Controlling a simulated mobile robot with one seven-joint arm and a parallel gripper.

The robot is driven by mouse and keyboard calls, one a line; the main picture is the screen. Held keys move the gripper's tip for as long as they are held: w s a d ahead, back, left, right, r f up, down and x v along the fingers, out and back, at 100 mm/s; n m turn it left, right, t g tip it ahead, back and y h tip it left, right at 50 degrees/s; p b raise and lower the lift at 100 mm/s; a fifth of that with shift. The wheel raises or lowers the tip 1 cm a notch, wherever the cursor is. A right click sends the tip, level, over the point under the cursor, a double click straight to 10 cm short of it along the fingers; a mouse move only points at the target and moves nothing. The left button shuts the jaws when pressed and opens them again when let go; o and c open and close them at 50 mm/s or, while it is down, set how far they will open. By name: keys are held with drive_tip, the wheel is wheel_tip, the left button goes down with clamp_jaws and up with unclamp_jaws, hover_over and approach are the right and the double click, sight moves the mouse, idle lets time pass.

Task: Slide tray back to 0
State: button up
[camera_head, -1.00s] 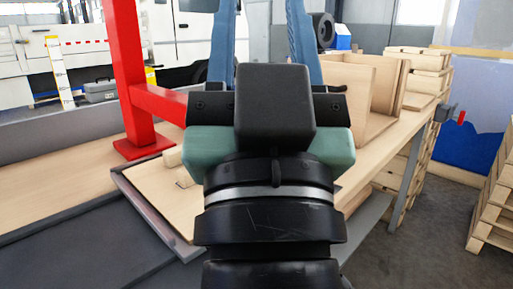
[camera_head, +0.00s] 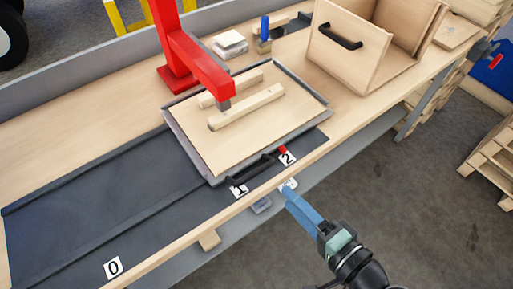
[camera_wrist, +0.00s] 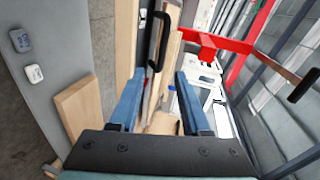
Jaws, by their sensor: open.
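The tray (camera_head: 205,145) is a light wooden board with a grey rim and two wooden bars on it. It lies on the dark track (camera_head: 120,205) under the red frame. Its black handle (camera_head: 252,170) is on the front edge, above label 1 (camera_head: 239,190). A small red marker (camera_head: 282,150) is by label 2 (camera_head: 288,158). Label 0 (camera_head: 113,268) is at the track's near left end. My gripper (camera_head: 289,193) is outside the bench's front edge, apart from the handle. In the wrist view its blue fingers (camera_wrist: 158,84) are spread and empty, with the handle (camera_wrist: 160,42) beyond them.
The red frame (camera_head: 188,58) stands behind the tray, its arm reaching over it. A wooden box with a black handle (camera_head: 338,36) stands at the back right. The track between the tray and label 0 is clear. Pallets (camera_head: 490,165) stand on the floor at right.

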sight(256, 170)
drive_tip(key=shift+m, duration=0.3)
drive_tip(key=x, duration=0.7)
drive_tip(key=a+p+x, duration=0.1)
drive_tip(key=x, duration=0.3)
drive_tip(key=shift+s+a, duration=0.1)
drive_tip(key=shift+c, duration=0.2)
clamp_jaws()
idle(0.9)
